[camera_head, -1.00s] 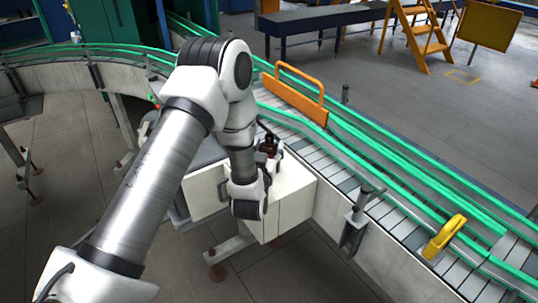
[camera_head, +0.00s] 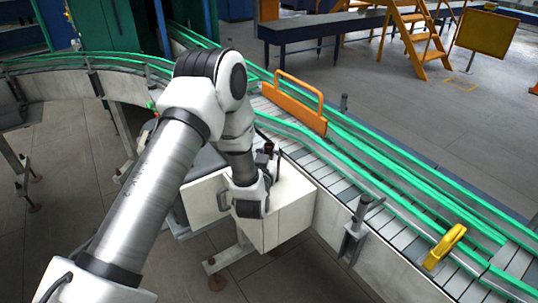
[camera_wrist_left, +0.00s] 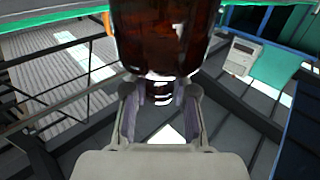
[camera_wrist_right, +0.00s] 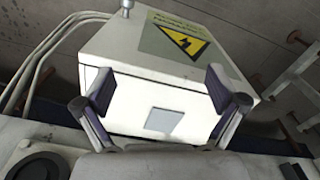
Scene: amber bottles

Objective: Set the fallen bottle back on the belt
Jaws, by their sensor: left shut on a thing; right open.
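The amber bottle (camera_wrist_left: 165,35) fills the top middle of the left wrist view, dark brown and glossy. Its narrow end lies between the fingers of my left gripper (camera_wrist_left: 162,92), which is shut on it. In the head view, my left gripper (camera_head: 270,168) is over the white box beside the belt (camera_head: 400,226). Little of the bottle can be made out there, and its tilt is unclear. My right gripper (camera_wrist_right: 160,78) is open and empty, facing a white box with a yellow warning sign; it is not seen in the head view.
The white box (camera_head: 292,194) stands against the belt's near side. Green rails line the belt. An orange guard (camera_head: 293,103) stands farther up it, and a yellow piece (camera_head: 445,248) sits at the right. A post with a bracket (camera_head: 357,222) stands at the near edge.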

